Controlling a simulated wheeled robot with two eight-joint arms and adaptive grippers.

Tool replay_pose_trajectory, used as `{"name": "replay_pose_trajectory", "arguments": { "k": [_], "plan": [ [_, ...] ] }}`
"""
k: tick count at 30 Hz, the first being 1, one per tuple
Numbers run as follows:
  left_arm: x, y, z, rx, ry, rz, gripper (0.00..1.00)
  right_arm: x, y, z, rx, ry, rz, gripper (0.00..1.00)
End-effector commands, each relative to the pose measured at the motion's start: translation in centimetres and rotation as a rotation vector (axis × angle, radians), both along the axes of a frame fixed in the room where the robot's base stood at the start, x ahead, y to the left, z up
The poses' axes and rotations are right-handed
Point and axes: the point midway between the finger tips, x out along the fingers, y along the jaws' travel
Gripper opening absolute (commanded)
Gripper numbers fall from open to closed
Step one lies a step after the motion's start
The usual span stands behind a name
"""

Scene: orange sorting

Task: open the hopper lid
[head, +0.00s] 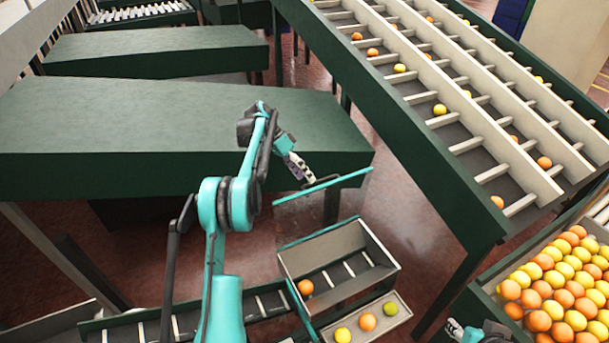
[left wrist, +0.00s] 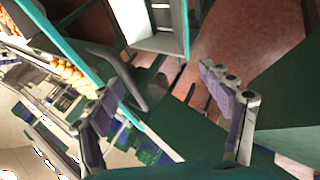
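The hopper (head: 370,286) is a pale open-topped box with an orange inside, at the lower middle of the head view. A thin teal-edged panel, seen nearly edge-on, looks like its lid (head: 290,196); it stands apart behind the opening, and its joint to the hopper does not show. A dark handle (head: 322,183) is on it. My left gripper (head: 298,168) is at the panel's far side, close to the handle. In the left wrist view its fingers (left wrist: 165,115) are spread, with the dark handle (left wrist: 117,68) near the left one. My right gripper (head: 456,328) barely shows at the bottom edge.
A dark green table (head: 120,125) lies behind and left of my left arm. A sloped conveyor (head: 440,145) with scattered fruit runs at the right. A heap of oranges and yellow fruit (head: 560,285) fills the lower right. A small tray (head: 395,312) holds several fruits before the hopper.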

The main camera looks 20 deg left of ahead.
Motion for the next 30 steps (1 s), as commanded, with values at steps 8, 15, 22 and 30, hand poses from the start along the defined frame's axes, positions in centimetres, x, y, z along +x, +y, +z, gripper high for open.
{"name": "replay_pose_trajectory", "arguments": {
  "k": [8,15,22,30],
  "plan": [
    [-0.1,0.2,-0.1,0.006,0.002,0.001,0.31,0.0,0.0,0.1,0.0,0.0,0.0,0.4],
    [-0.1,0.4,0.3,0.005,0.002,0.002,0.31,0.0,0.0,0.1,0.0,0.0,0.0,0.4],
    [0.0,2.8,2.9,0.004,0.002,0.003,0.31,0.0,0.0,0.1,0.0,0.0,0.0,0.4],
    [0.1,4.7,5.2,0.005,0.003,0.001,0.31,0.0,0.0,0.1,0.0,0.0,0.0,0.4]
  ]
}}
